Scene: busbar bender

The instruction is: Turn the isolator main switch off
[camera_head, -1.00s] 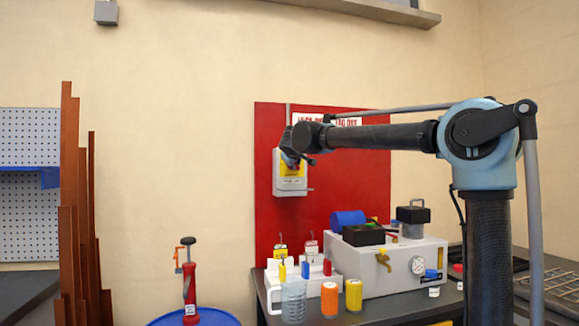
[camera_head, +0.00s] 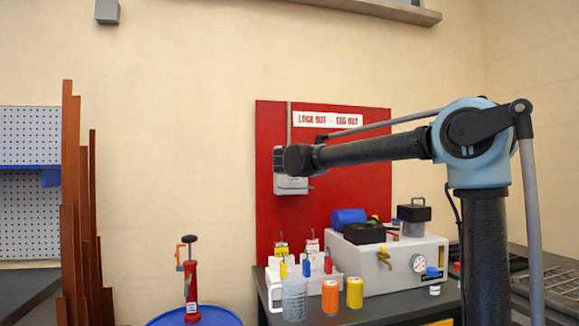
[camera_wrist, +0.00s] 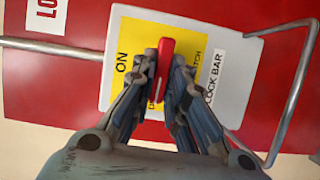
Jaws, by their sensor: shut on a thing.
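The isolator is a pale box (camera_head: 291,186) on the red lockout board; my arm's end hides most of its front in the head view. In the wrist view its white and yellow face (camera_wrist: 190,35) shows "ON" at the left and "LOCK BAR" at the right. The red switch handle (camera_wrist: 166,48) stands out from the middle of this face. My gripper (camera_wrist: 162,72) is shut on the red handle, one finger on each side. The fingers hide part of the lettering. The handle lies nearly upright in the wrist picture, slightly tilted.
A bent metal bar (camera_wrist: 300,85) runs beside the isolator. A lock rack (camera_head: 310,282), orange and yellow cans and a pale machine box (camera_head: 395,262) stand on the bench below.

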